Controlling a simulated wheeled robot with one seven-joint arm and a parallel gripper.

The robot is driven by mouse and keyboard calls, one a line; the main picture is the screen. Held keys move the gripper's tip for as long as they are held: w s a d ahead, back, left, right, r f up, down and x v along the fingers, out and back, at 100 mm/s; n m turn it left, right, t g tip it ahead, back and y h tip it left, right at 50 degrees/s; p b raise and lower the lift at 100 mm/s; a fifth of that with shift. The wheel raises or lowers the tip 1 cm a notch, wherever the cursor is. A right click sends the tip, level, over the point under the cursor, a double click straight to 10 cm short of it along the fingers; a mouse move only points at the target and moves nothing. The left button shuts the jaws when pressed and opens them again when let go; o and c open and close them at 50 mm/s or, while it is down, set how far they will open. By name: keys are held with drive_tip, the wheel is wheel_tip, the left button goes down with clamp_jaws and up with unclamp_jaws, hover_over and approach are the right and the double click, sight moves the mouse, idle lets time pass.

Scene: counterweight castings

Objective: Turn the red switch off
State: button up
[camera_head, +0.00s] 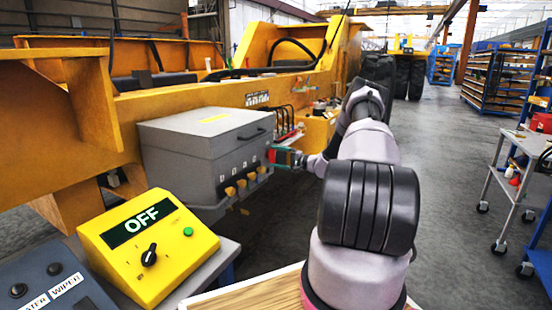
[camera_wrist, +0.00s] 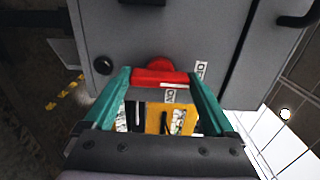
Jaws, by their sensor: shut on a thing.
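The red switch (camera_wrist: 160,76) is a red handle on the side of a grey metal box, seen in the wrist view. Part of it shows in the head view (camera_head: 272,155) at the right side of the grey box (camera_head: 205,150). My gripper (camera_wrist: 159,79) has teal fingers on both sides of the red handle and is shut on it. In the head view my gripper (camera_head: 285,157) reaches the box's right side from the right. Small white labels (camera_wrist: 201,69) sit beside the handle; their text is only partly readable.
A yellow control box (camera_head: 150,245) with an "OFF" sign, black knob and green light stands at front left. The grey box has several yellow-and-black knobs below. A yellow machine frame (camera_head: 200,95) stands behind. A grey cart (camera_head: 525,145) is at right; the floor between is clear.

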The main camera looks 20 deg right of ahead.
drive_tip(key=shift+d+f, duration=0.1)
idle(0.4)
drive_tip(key=o, duration=1.1)
drive_tip(key=shift+c, duration=0.2)
drive_tip(key=v, duration=1)
drive_tip(key=shift+s+d, duration=0.25)
drive_tip(key=shift+s, duration=0.1)
